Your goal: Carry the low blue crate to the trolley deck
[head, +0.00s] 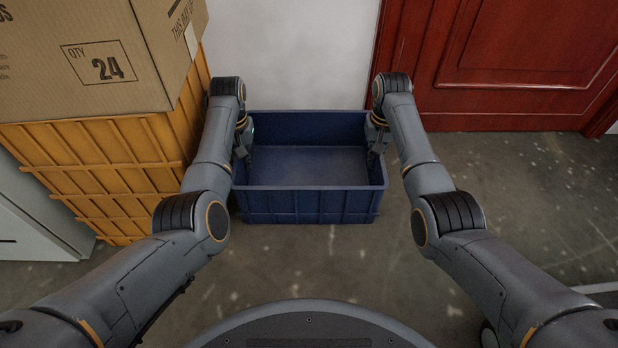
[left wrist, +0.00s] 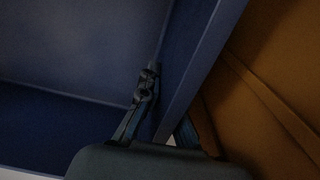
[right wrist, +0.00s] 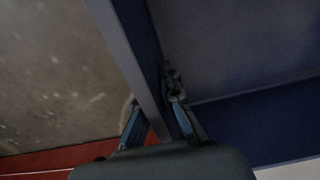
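The low blue crate (head: 305,205) is upright and empty in the middle of the head view, between my two arms. My left gripper (head: 243,140) is at its left side wall. In the left wrist view its fingers (left wrist: 162,105) stand on both sides of that wall, converging on it, and look shut on it. My right gripper (head: 376,140) is at the right side wall, and its fingers (right wrist: 155,100) likewise look shut on it. The outer fingers are partly hidden behind the rims. I cannot tell whether the crate touches the floor. The trolley deck is not clearly identifiable.
A stacked yellow crate (head: 110,165) stands at the left with a cardboard box (head: 90,55) on it, close to my left arm. A white wall (head: 290,50) and a red door (head: 520,60) are behind. Grey floor (head: 540,190) is open at the right.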

